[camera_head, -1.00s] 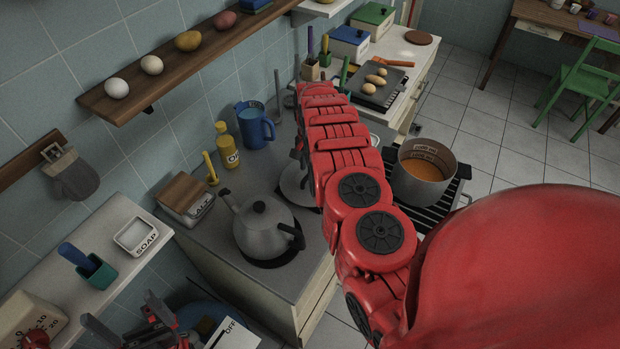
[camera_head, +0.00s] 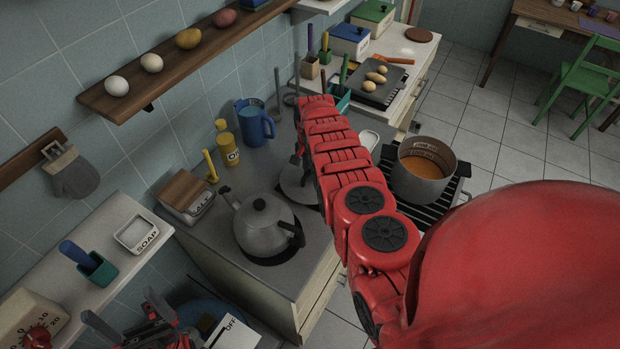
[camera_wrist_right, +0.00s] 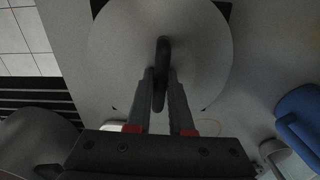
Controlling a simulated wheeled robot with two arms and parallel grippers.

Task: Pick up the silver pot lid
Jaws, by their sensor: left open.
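The silver pot lid (camera_head: 292,190) lies on the grey counter beside the kettle, partly hidden by my right arm in the head view. In the right wrist view the round lid (camera_wrist_right: 110,45) fills the top middle, its dark bar handle (camera_wrist_right: 162,55) standing up towards the camera. My right gripper (camera_wrist_right: 161,75) is at the handle, one finger on each side. The fingers are very close to the handle, but I cannot tell whether they press on it. My left gripper (camera_head: 122,318) is open and empty at the lower left of the head view, far from the lid.
A grey kettle (camera_head: 258,225) stands left of the lid. A blue jug (camera_head: 254,125) and a yellow bottle (camera_head: 228,150) stand behind it. A pot of orange soup (camera_head: 423,172) sits on a black rack to the right. A white shelf with a soap dish (camera_head: 137,234) is at left.

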